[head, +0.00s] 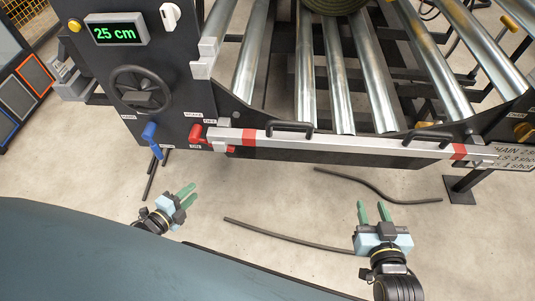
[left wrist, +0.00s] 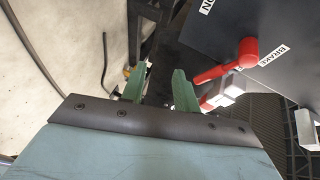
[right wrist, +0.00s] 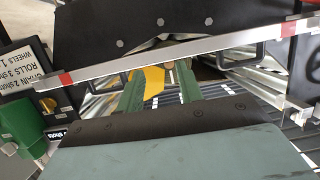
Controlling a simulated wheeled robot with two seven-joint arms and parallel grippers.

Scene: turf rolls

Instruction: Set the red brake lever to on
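The red brake lever (head: 196,134) is on the dark panel, beside the left end of the silver guard bar. Small labels surround it; which setting it is at I cannot tell for sure. In the left wrist view the lever (left wrist: 222,69) is right of the fingers, with the words ON and BRAKE on the panel near it. My left gripper (head: 190,195) is open and empty, below the lever in the head view and apart from it. My right gripper (head: 374,212) is open and empty, low in front of the guard bar, far right of the lever.
A blue lever (head: 150,132) and a handwheel (head: 139,90) are left of the red lever. The silver guard bar (head: 340,143) with red bands runs right from it. Metal rollers (head: 306,80) lie behind. Dark strips (head: 285,236) lie on the open floor.

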